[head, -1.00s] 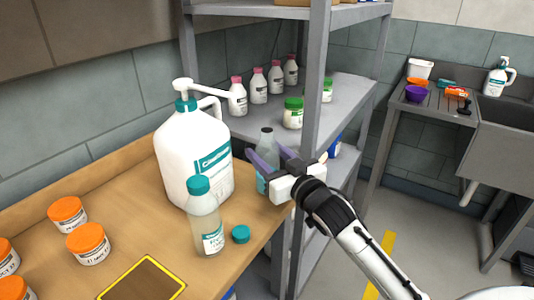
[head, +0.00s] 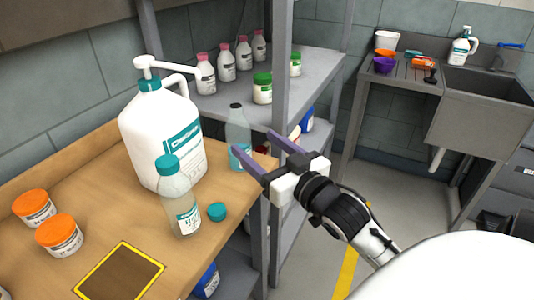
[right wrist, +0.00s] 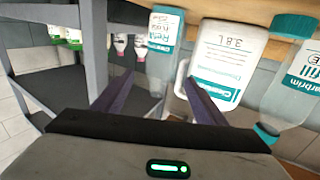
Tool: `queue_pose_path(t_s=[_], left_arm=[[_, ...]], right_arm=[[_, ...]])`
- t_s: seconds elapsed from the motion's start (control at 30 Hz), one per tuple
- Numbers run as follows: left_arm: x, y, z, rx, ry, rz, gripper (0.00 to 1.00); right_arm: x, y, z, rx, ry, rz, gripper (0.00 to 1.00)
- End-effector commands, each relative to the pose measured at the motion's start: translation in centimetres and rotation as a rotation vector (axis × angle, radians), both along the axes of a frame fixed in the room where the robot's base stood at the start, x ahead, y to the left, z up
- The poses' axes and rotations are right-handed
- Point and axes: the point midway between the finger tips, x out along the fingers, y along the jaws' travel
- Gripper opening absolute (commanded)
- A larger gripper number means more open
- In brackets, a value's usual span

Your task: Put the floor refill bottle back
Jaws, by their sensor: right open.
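A clear, pale-blue bottle (head: 237,132) without a cap stands upright at the bench's right edge. Its teal label shows upside down in the right wrist view (right wrist: 163,40). A second clear refill bottle (head: 181,205) with a teal cap stands nearer, in front of a big white pump jug (head: 160,135). The labels are too small to tell which is the floor refill. My right gripper (head: 254,140) is open and empty, just right of the uncapped bottle, its fingers pointing at it. My left gripper is not in view.
A loose teal cap (head: 217,211) lies by the capped bottle. A yellow-edged brown square (head: 120,277) and orange-lidded jars (head: 58,236) are on the bench. A grey shelf rack (head: 283,75) with pink-capped bottles (head: 225,62) stands behind. A sink (head: 485,90) is far right.

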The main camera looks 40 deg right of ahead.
Motion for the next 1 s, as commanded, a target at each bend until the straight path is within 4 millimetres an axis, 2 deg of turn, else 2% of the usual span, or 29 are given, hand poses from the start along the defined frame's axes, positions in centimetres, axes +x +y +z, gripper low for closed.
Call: queue_pose_path(t_s=[0.1, 0.3, 1.0], left_arm=[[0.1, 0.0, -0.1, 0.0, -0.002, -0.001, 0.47], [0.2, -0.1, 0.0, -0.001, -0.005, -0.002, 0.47], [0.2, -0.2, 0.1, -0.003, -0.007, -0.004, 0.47]], right_arm=[[-1.7, 0.1, -0.1, 0.002, 0.001, 0.0, 0.65], [-2.9, 0.3, 0.0, 0.001, 0.0, 0.001, 0.65], [-2.9, 0.2, 0.0, 0.001, -0.001, 0.001, 0.65]])
